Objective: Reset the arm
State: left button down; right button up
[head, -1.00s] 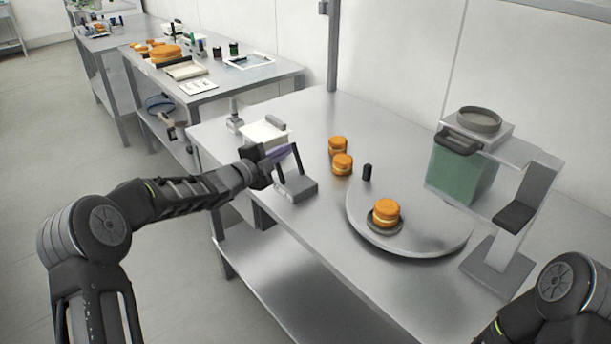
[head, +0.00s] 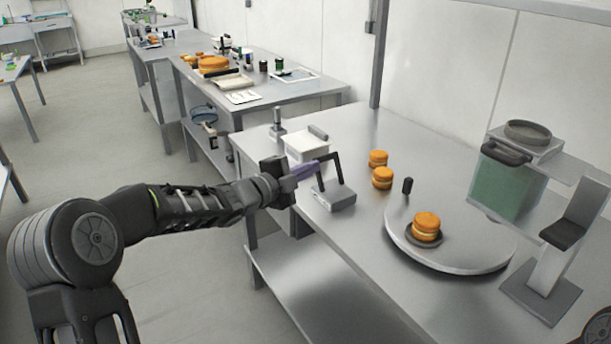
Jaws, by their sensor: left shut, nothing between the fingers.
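My left arm comes in from the left, and its gripper (head: 300,171) is at the near left edge of the metal table (head: 375,295). The gripper is shut, with nothing held between its fingers. It is in front of, or close beside, a small grey block with a black frame (head: 335,198); I cannot tell whether they touch. My right gripper is out of view; only a bit of my right arm shows at the bottom right corner.
A round turntable (head: 450,256) bears a filled orange round (head: 426,224) on a dark disc. Two more rounds (head: 378,158) (head: 382,178) and a small black peg (head: 407,186) stand nearby. A green-tanked dispenser (head: 509,185) is at right. A white box (head: 306,142) sits behind the gripper.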

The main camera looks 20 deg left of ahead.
pick_arm(q)
jog(key=shift+s+a, duration=0.35)
jog(key=shift+s, duration=0.25)
